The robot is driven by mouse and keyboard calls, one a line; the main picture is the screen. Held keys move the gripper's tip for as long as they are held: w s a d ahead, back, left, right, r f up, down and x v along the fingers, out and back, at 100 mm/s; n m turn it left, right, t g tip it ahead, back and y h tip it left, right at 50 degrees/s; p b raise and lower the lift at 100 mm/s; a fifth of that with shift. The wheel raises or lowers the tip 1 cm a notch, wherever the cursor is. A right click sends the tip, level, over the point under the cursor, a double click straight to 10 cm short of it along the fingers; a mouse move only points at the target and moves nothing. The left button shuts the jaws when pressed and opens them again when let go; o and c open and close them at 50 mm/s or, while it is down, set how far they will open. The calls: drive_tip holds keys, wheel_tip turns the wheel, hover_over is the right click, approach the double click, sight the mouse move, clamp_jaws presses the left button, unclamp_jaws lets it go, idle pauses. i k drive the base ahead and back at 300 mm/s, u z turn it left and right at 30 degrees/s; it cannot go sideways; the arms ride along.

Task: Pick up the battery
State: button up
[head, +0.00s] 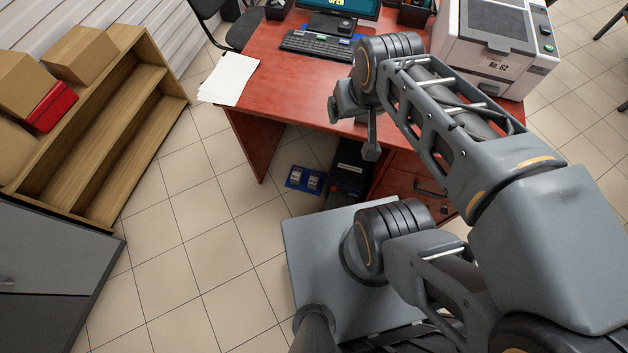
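I cannot make out anything that is clearly the battery in the head view. My gripper (358,128) hangs at the end of my arm, in front of the red desk's front edge. It is seen from behind and partly covered by my wrist, so its opening does not show. I see nothing clearly held in it. A black box (348,165) stands on the floor under the desk, and a small blue item with two pale blocks (305,179) lies to its left; I cannot tell what either is.
The red desk (270,75) carries a keyboard (318,46), a monitor (340,8), white papers (230,79) and a white printer (490,50). A wooden shelf (110,130) with cardboard boxes stands left, beside a grey cabinet (50,280). Tiled floor between shelf and desk is clear.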

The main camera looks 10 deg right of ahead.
sight(314, 179)
drive_tip(key=k, duration=0.5)
drive_tip(key=u, duration=1.95)
drive_tip(key=i, duration=2.7)
drive_tip(key=z, duration=3.85)
